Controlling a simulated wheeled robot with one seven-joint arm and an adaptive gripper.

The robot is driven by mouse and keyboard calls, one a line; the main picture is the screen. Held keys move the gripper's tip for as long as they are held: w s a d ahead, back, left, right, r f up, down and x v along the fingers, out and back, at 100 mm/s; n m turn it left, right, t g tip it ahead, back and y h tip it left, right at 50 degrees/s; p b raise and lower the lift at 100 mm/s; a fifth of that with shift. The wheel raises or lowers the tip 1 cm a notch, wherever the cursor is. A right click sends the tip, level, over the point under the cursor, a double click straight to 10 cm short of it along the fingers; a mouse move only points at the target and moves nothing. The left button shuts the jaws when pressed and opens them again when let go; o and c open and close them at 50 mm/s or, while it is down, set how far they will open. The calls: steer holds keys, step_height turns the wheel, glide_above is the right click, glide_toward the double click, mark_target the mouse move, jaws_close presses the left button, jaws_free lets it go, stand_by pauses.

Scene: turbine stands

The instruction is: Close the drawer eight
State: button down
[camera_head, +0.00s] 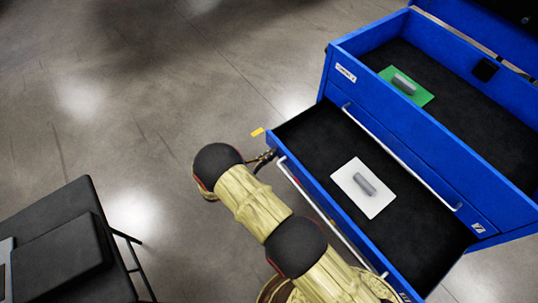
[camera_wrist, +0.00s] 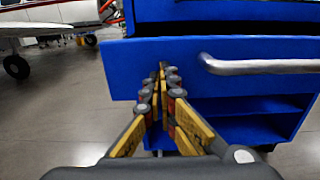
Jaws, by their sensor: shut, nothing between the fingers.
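A blue cabinet (camera_head: 337,88) stands at the right in the head view. Its lower drawer (camera_head: 310,128) is pulled out, with a black liner. A white square (camera_head: 350,196) with a grey piece (camera_head: 365,183) lies inside it. A silver bar handle (camera_head: 330,218) runs along the drawer front; the handle also shows in the wrist view (camera_wrist: 260,66). My gripper (camera_head: 267,157) is at the left end of the drawer front, partly hidden by my wrist. In the wrist view my gripper (camera_wrist: 161,72) is shut and empty, its tips at the blue drawer front (camera_wrist: 120,62), left of the handle. I cannot tell whether they touch.
The cabinet's open top compartment holds a green square (camera_head: 421,97) with a grey piece (camera_head: 403,84). Another bar handle (camera_head: 400,160) is on the closed front behind the open drawer. A black table (camera_head: 60,215) stands at lower left. The floor between is clear. An aircraft (camera_wrist: 45,22) is in the wrist view.

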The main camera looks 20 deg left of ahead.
mark_target(327, 121)
steer(key=b+x, duration=0.5)
steer(key=x, duration=2.6)
steer(key=shift+w+d, duration=0.3)
steer(key=shift+w, duration=0.05)
steer(key=shift+w+r, duration=0.1)
